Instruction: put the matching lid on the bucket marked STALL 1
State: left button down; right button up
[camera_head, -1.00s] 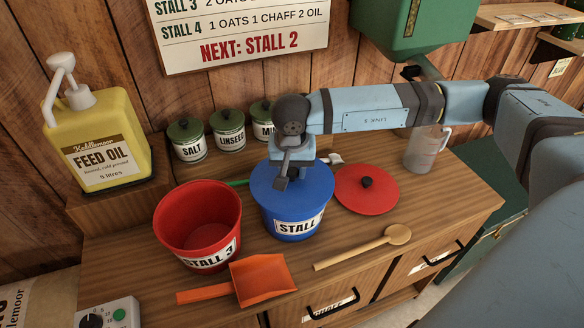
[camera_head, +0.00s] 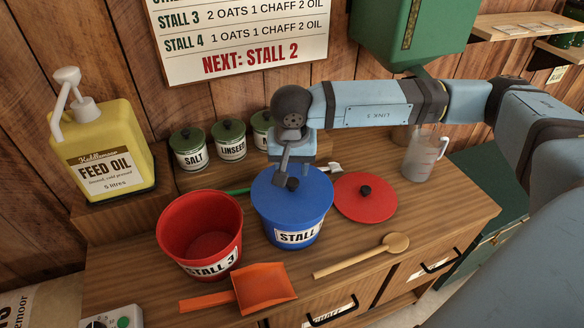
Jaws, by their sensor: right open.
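The blue bucket (camera_head: 275,235) stands on the wooden counter, its label reading "STALL" with no number that I can make out. A blue lid (camera_head: 312,205) with a dark knob (camera_head: 293,184) lies on top of it, looking level and covering the opening. My right gripper (camera_head: 283,180) is open just above and behind the knob, partly in front of the lid. Whether a finger touches the knob I cannot tell. The red bucket (camera_head: 172,228) marked STALL 3 stands open to the left. The red lid (camera_head: 362,207) lies flat on the counter to the right. My left gripper is out of view.
An orange scoop (camera_head: 264,287) and a wooden spoon (camera_head: 350,260) lie in front of the buckets. A clear measuring jug (camera_head: 420,158) stands at the back right. The yellow feed oil bottle (camera_head: 100,150) and several lidded canisters (camera_head: 189,149) stand behind. Bare counter lies right of the spoon.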

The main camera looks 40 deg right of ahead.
aim_at(292, 186)
jog(key=r, duration=0.2)
jog(key=r+p, duration=0.1)
jog(key=r, duration=0.1)
jog(key=r+p, duration=0.1)
jog(key=r, duration=0.1)
jog(key=shift+s+a, duration=0.2)
jog(key=shift+s, duration=0.1)
jog(key=shift+f, duration=0.1)
dwell(0.4)
